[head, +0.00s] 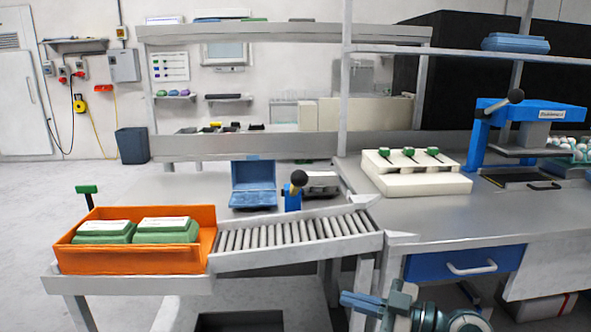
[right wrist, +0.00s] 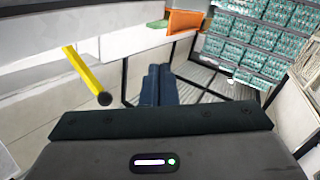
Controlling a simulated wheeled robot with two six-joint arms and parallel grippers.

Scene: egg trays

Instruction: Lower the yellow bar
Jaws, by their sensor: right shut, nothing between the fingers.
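The yellow bar (right wrist: 84,68) shows in the right wrist view at the left. It slants down to the right and ends in a black ball knob (right wrist: 104,99). I do not see it in the head view. My right gripper (right wrist: 158,72) is shut and empty, its dark blue fingers together, to the right of the knob and apart from it in the picture. In the head view the right gripper (head: 360,302) is at the bottom, right of centre, in front of the bench. My left gripper is not in view.
An orange crate (head: 127,262) with green egg cartons stands at the left end of a roller conveyor (head: 290,235). A blue press (head: 480,135) with a black-knobbed lever stands at the right. In the right wrist view, stacked green trays (right wrist: 255,45) stand at the upper right.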

